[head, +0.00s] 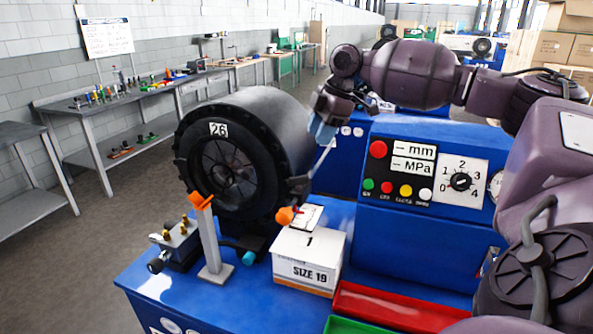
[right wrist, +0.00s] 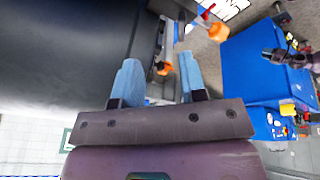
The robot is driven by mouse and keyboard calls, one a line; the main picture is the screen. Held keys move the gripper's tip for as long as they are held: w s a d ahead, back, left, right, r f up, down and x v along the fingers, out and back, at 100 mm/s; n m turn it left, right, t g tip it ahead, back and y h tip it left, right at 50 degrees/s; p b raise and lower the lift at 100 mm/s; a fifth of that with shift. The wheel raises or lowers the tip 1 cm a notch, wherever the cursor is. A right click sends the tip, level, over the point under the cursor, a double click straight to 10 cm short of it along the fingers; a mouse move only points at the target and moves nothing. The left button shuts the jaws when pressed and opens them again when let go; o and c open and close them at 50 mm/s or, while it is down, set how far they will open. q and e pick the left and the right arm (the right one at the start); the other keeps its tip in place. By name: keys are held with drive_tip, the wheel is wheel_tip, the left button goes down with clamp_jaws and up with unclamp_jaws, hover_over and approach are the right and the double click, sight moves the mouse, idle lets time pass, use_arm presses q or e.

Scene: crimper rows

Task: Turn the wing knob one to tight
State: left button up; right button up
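Two orange knob-like parts show in the head view. One orange knob (head: 285,215) sits at the lower right of the black drum, beside a small white card (head: 306,217). The other orange part (head: 200,201) tops a grey stand in front of the drum. I cannot tell which one is wing knob one. My right gripper (head: 322,130) is above and right of the drum, apart from both. In the right wrist view its blue fingers (right wrist: 161,82) are open and empty. Two orange parts (right wrist: 163,68) (right wrist: 217,30) lie beyond them. My left gripper is not in view.
The large black drum (head: 238,180) marked 26 stands left of my gripper. A white box (head: 305,277) marked SIZE 19 and a red tray (head: 390,306) stand on the blue base. A panel with a dial knob (head: 461,181) is at right. Workbenches line the left wall.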

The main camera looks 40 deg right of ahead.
sight(300, 176)
drive_tip(key=shift+m+g+y, duration=0.4)
drive_tip(key=shift+y, duration=0.2)
drive_tip(key=x, duration=0.3)
drive_tip(key=a+x, duration=0.1)
drive_tip(key=x, duration=0.3)
drive_tip(key=s+p+x, duration=0.1)
drive_tip(key=x, duration=0.3)
drive_tip(key=shift+s+a+r, duration=0.1)
drive_tip(key=shift+a+r, duration=0.2)
drive_tip(key=shift+a, duration=0.1)
clamp_jaws()
